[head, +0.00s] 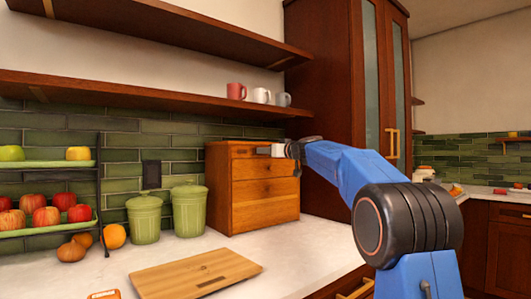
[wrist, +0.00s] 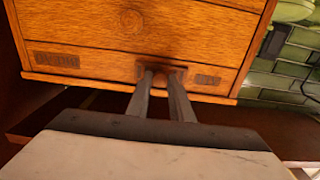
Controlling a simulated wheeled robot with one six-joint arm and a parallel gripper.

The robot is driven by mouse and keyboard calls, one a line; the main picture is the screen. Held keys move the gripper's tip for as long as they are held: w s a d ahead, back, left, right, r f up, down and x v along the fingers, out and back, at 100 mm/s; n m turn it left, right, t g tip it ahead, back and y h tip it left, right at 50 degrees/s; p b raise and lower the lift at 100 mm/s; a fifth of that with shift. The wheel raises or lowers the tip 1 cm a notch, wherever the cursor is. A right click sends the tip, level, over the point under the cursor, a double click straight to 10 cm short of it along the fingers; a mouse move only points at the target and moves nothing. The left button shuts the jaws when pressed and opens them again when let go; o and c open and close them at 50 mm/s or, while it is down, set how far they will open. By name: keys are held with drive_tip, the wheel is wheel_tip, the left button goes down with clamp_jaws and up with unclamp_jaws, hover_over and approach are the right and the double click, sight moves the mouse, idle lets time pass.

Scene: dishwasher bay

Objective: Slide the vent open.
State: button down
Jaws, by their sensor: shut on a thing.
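A wooden box (head: 266,194) with drawer-like fronts stands on the counter, and its face fills the upper part of the wrist view (wrist: 130,20). A narrow strip along one edge of that face holds a dark slotted vent (wrist: 57,59) at the left and a smaller dark patch (wrist: 207,79) at the right. My gripper (wrist: 163,73) reaches the strip between these two, with its fingers close together on a small dark piece there. That piece is mostly hidden by the fingers. In the head view my gripper (head: 277,150) is at the upper part of the box.
Two green canisters (head: 188,210) stand left of the box. A wooden board (head: 195,275) lies on the counter in front. A fruit rack (head: 45,165) is at the far left. A shelf with mugs (head: 236,91) hangs above, and a tall cabinet (head: 330,100) rises at the right.

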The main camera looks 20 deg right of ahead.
drive_tip(key=w+d, duration=0.3)
drive_tip(key=d, duration=0.5)
drive_tip(key=shift+d, duration=0.1)
drive_tip(key=c, duration=1.6)
unclamp_jaws()
drive_tip(key=shift+s, duration=0.1)
drive_tip(key=v, duration=1.7)
drive_tip(key=shift+s, duration=0.1)
drive_tip(key=shift+s+d, duration=0.1)
